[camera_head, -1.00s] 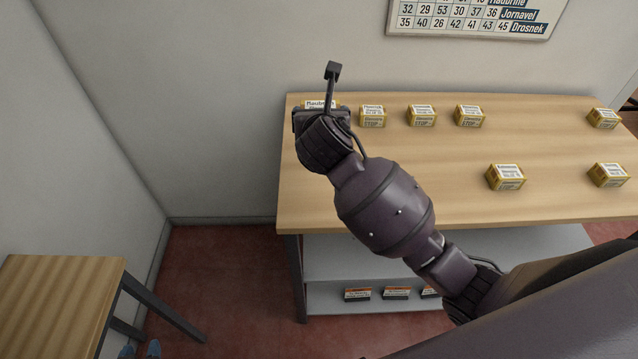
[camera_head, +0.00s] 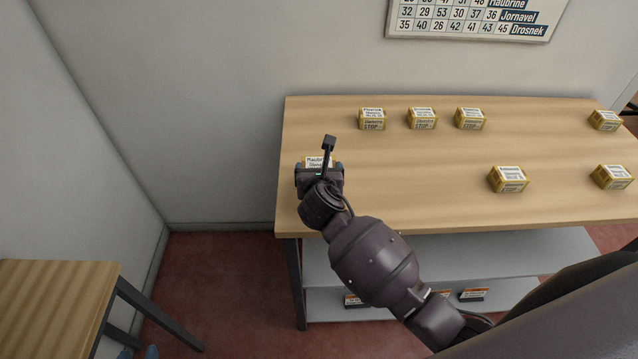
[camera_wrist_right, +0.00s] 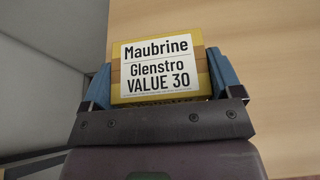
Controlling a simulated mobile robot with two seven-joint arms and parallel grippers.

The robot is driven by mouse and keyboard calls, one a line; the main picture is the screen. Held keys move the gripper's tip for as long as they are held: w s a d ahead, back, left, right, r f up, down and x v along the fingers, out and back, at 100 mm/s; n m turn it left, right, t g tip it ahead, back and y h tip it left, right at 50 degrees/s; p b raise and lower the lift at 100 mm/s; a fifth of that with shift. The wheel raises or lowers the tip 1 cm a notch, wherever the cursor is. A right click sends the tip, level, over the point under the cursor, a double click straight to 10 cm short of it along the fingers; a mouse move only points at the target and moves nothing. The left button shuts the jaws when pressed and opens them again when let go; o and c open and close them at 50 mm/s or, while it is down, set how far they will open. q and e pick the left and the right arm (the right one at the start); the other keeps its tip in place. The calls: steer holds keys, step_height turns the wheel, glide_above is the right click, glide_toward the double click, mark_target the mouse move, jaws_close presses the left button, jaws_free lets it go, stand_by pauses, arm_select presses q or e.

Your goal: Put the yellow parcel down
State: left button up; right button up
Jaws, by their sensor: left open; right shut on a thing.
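My right gripper (camera_head: 319,168) is shut on a yellow parcel (camera_head: 318,160) near the left end of the wooden counter (camera_head: 420,155). In the right wrist view the parcel (camera_wrist_right: 160,70) sits between the two blue fingers of the gripper (camera_wrist_right: 160,88). Its white label reads Maubrine, Glenstro, VALUE 30. In the head view my arm and gripper hide much of it, and I cannot tell whether it touches the counter top.
Three yellow parcels, one of them the nearest (camera_head: 372,118), stand along the back of the counter. More stand at the right, one of them nearer the front (camera_head: 508,179). Orange-and-white boxes (camera_head: 474,294) lie on the grey shelf below. The counter's middle left is clear.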

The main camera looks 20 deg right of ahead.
step_height(320, 180, down, 4)
steer(key=shift+f+b, duration=0.1)
steer(key=shift+b, duration=0.35)
steer(key=o, duration=0.8)
steer(key=shift+f, duration=0.1)
steer(key=shift+s+r, duration=0.1)
steer(key=shift+r, duration=0.1)
steer(key=p+v, duration=0.1)
steer(key=v, duration=1.1)
